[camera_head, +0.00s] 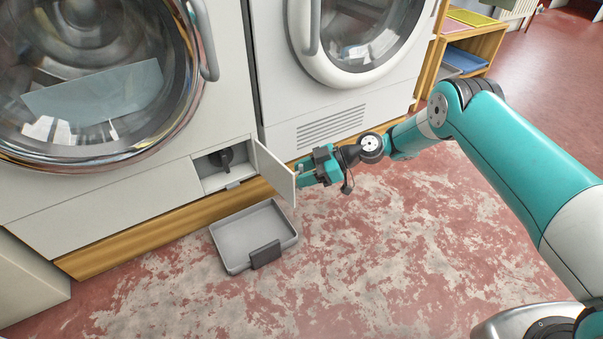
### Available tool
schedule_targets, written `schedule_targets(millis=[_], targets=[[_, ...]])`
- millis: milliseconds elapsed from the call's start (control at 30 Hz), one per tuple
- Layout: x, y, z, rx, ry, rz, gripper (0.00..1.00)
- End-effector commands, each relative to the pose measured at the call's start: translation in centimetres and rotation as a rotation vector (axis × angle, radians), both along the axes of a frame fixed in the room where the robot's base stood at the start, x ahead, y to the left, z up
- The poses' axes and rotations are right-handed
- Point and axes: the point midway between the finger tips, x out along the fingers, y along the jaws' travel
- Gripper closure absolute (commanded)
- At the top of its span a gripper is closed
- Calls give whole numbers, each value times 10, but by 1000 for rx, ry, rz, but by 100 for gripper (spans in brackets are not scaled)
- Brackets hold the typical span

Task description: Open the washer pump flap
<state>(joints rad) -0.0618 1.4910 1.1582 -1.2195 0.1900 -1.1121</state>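The washer (90,185) stands at the left with a large round glass door. Its pump flap (273,172) at the lower right of the front is swung out on its right side, standing well away from the front. Behind it the pump recess (213,180) shows, with a dark knob (225,157) inside. My gripper (300,176) is just right of the flap, close to its outer edge. The fingertips are small and partly hidden by the flap, so I cannot tell whether they touch it or how far apart they are.
A grey tray (238,222) with a dark handle lies on the floor below the flap. A second machine (330,112) stands to the right, with a wooden shelf (480,45) beyond it.

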Motion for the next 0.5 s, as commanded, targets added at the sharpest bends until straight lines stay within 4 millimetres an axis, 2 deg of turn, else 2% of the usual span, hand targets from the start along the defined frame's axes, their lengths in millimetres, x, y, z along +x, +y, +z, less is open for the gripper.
schedule_targets(millis=[33,167,500], targets=[[4,-4,13,13,-11,-4,63],[5,-26,24,11,-9,-6,63],[9,-107,51,2,-2,-3,63]])
